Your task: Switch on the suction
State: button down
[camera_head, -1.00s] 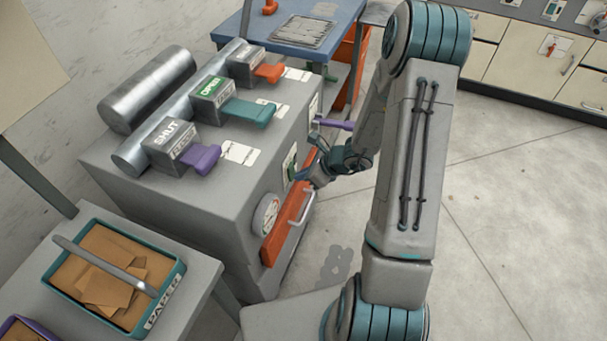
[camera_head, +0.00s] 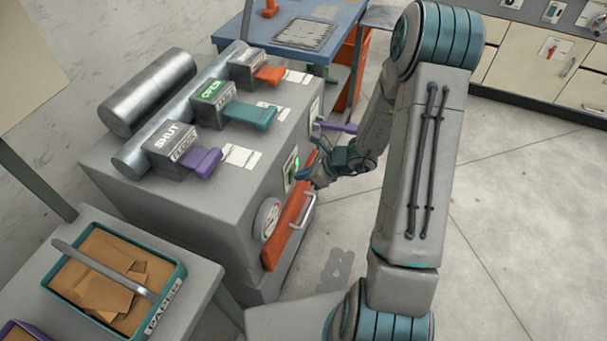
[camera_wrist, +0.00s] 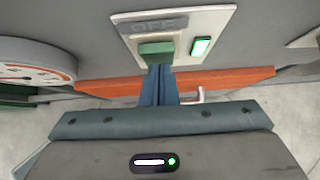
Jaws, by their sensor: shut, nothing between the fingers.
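A pale switch plate (camera_wrist: 175,38) is on the front of the grey machine in the wrist view, with a worn label that seems to read OFF. A green switch (camera_wrist: 157,53) sits on it, beside a small lamp (camera_wrist: 201,47) that glows green. The glowing lamp (camera_head: 297,163) also shows in the head view. My gripper (camera_wrist: 160,70) is shut and empty, its fingertips at the lower edge of the green switch; I cannot tell whether they touch. In the head view my gripper (camera_head: 304,174) is close to the machine's front.
A round gauge (camera_head: 267,219) and an orange drawer front with a handle (camera_head: 304,210) are below and beside the plate. Purple (camera_head: 201,163), teal (camera_head: 250,116) and orange (camera_head: 271,74) levers are on the machine's top. A paper tray (camera_head: 176,297) stands at lower left. Floor at right is clear.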

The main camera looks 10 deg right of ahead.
jog(key=s+d+r, duration=0.5)
jog(key=s+d, duration=0.2)
jog(key=d, duration=0.3)
jog(key=shift+d+p, duration=0.15)
jog(key=shift+p, duration=0.3)
